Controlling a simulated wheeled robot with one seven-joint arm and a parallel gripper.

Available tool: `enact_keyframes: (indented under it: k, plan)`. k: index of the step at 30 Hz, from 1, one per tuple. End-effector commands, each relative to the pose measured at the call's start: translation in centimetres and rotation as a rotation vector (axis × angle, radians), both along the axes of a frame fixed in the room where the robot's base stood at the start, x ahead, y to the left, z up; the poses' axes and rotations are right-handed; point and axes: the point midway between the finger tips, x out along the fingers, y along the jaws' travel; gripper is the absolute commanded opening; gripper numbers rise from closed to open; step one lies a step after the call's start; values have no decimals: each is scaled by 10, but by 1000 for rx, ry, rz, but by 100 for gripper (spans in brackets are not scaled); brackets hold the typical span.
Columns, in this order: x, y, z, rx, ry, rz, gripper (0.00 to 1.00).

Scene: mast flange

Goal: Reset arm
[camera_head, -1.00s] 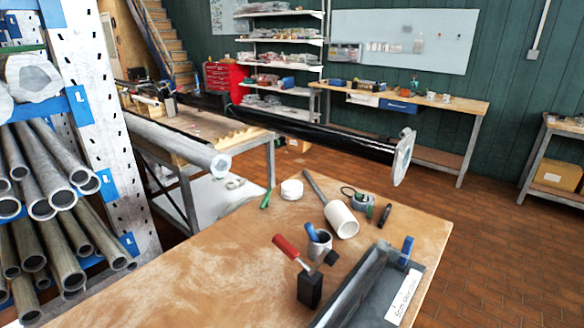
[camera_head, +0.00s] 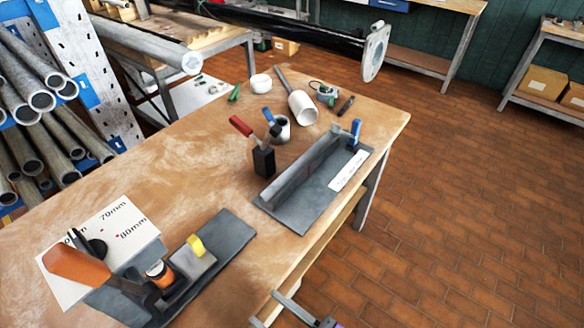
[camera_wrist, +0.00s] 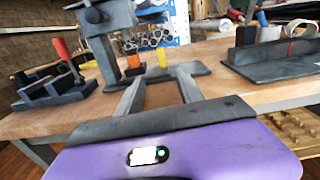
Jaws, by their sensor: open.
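My gripper (camera_wrist: 158,88) has a purple body and two grey fingers spread apart, with nothing between them. In the wrist view it points toward the edge of the wooden workbench (camera_wrist: 215,80). In the head view only a small part of it shows at the bottom edge, beside the bench's front edge; the rest of my arm is out of frame. The long black mast with a round grey flange (camera_head: 375,52) lies across the top of the head view, beyond the bench.
The workbench (camera_head: 150,165) carries a grey angled tray (camera_head: 300,205), a black holder (camera_head: 263,162) with a red-handled tool, a white cup (camera_head: 302,107), and a dark fixture (camera_head: 225,245) beside a marked card. A pipe rack (camera_head: 70,95) stands left. Brick floor (camera_head: 450,200) is clear at right.

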Motion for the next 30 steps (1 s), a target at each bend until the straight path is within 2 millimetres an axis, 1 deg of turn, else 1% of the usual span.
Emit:
enact_keyframes:
  k: [5, 8, 13, 17, 20, 23, 24, 26, 27, 29, 30]
  plan:
    - [7, -5, -4, -83, -74, -35, 44]
    - [13, -11, -7, -165, -135, -64, 44]
    - [25, -27, -12, -376, -278, -130, 44]
    - [28, -50, -19, -609, -406, -191, 44]
    - [24, -74, -25, -845, -518, -234, 44]
    - [12, -109, -27, -1155, -649, -266, 44]
    - [5, -125, -26, -1302, -706, -271, 44]
    - [-10, -149, -20, -1530, -795, -263, 44]
    - [-20, -164, -14, -1681, -853, -251, 44]
    - [-38, -185, -2, -1905, -940, -214, 44]
    - [-51, -196, 8, -2047, -997, -178, 44]
